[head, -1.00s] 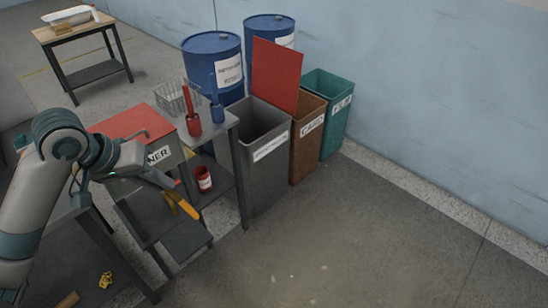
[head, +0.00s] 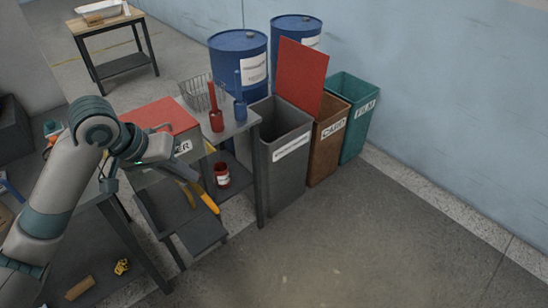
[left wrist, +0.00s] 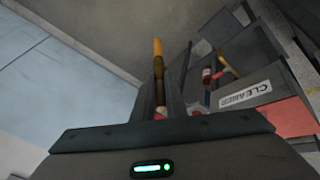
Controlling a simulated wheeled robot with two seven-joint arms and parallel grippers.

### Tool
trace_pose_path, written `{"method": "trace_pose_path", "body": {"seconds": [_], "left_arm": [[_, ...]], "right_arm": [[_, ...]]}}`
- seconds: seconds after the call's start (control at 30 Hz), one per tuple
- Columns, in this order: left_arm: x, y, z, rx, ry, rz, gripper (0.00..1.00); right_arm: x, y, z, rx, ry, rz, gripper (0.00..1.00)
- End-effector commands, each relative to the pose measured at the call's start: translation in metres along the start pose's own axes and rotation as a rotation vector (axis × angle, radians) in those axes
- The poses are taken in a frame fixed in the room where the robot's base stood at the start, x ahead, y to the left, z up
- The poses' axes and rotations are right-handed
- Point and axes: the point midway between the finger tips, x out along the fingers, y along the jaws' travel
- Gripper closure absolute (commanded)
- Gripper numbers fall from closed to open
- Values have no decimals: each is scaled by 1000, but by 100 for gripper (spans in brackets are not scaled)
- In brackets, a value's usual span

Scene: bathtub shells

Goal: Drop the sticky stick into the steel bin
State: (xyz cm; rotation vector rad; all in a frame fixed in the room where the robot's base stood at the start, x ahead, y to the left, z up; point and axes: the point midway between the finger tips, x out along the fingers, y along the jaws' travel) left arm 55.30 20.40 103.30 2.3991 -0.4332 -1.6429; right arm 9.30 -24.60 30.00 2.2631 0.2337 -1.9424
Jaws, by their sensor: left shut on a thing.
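My left gripper (head: 194,172) is shut on the stick (head: 207,197), which has a yellow-orange end and points down and to the right in the head view. In the left wrist view, the stick (left wrist: 158,62) stands out from between the finger tips, its orange end outermost and a darker brown part nearer the fingers. The grey steel bin (head: 288,165), with a white label, stands on the floor to the right of the gripper, open at the top. The stick is apart from it, over the side of the grey cart. My right gripper is not in view.
A cart shelf (head: 247,124) with a red bottle (head: 215,112), a blue bottle (head: 240,108) and a wire basket stands between gripper and bin. A raised red lid (head: 303,75), a brown bin (head: 325,150) and a green bin (head: 352,135) are beyond. Floor at right is clear.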

Motion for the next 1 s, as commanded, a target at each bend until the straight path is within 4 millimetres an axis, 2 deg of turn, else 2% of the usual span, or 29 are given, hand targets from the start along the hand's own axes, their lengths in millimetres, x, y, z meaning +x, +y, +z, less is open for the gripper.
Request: {"method": "trace_pose_path", "body": {"seconds": [0.37,0.57,0.77,1.0], "left_arm": [[2,0,2,0,-1,1,100],[16,-4,17,-2,-5,6,100],[44,-12,53,-2,-9,15,100],[79,-24,113,-4,-9,18,100]], "right_arm": [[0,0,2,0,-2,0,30],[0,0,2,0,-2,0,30],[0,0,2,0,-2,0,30],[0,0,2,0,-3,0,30]]}}
